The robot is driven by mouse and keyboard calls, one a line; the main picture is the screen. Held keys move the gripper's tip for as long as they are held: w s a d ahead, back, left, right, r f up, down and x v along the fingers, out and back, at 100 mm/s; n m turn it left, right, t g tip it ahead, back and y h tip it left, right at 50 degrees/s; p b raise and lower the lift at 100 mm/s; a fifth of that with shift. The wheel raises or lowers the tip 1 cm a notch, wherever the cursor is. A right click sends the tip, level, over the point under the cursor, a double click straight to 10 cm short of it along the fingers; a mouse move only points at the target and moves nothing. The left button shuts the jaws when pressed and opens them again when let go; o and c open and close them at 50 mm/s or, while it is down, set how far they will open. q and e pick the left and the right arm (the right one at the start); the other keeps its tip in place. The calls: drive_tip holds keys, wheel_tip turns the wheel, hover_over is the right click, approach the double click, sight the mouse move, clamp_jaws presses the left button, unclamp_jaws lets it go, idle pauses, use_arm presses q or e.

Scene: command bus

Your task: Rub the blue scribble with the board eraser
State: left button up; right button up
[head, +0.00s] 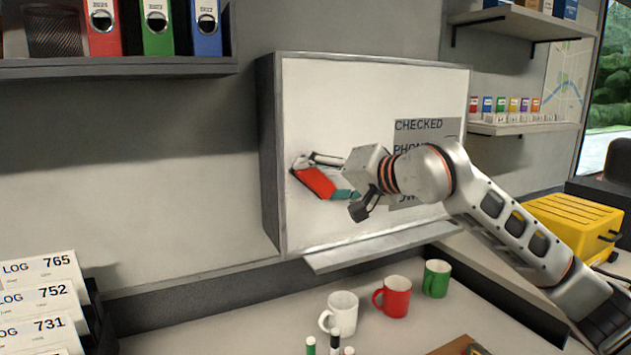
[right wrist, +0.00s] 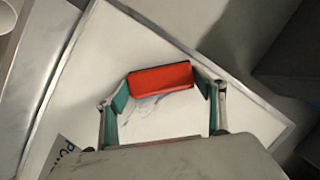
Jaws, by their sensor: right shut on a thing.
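The board eraser (head: 316,182) is a red block held by my right gripper (head: 324,180) against or very near the whiteboard (head: 330,100). In the right wrist view the eraser (right wrist: 160,77) sits between the two teal fingertips of the right gripper (right wrist: 161,94). Faint blue scribble marks (right wrist: 150,101) show on the white surface beside the eraser in that view. In the head view the scribble is not visible; the eraser and gripper may hide it. My left gripper is in neither view.
A grey printed sheet (head: 425,127) is on the board's right part, partly behind my arm. A ledge (head: 380,247) runs below the board. White (head: 343,314), red (head: 397,297) and green (head: 437,279) mugs stand on the counter below. A yellow case (head: 572,225) is at right.

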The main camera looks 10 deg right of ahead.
drive_tip(key=d, duration=0.3)
drive_tip(key=w+d, duration=0.1)
drive_tip(key=d, duration=0.2)
drive_tip(key=shift+w+d, duration=0.15)
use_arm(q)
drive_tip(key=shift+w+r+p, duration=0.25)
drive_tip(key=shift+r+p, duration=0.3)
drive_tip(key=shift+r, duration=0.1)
use_arm(e)
drive_tip(key=w+d, duration=0.1)
drive_tip(key=d, duration=0.7)
drive_tip(key=shift+w, duration=0.25)
drive_tip(key=shift+r, duration=0.1)
drive_tip(key=shift+a, duration=0.15)
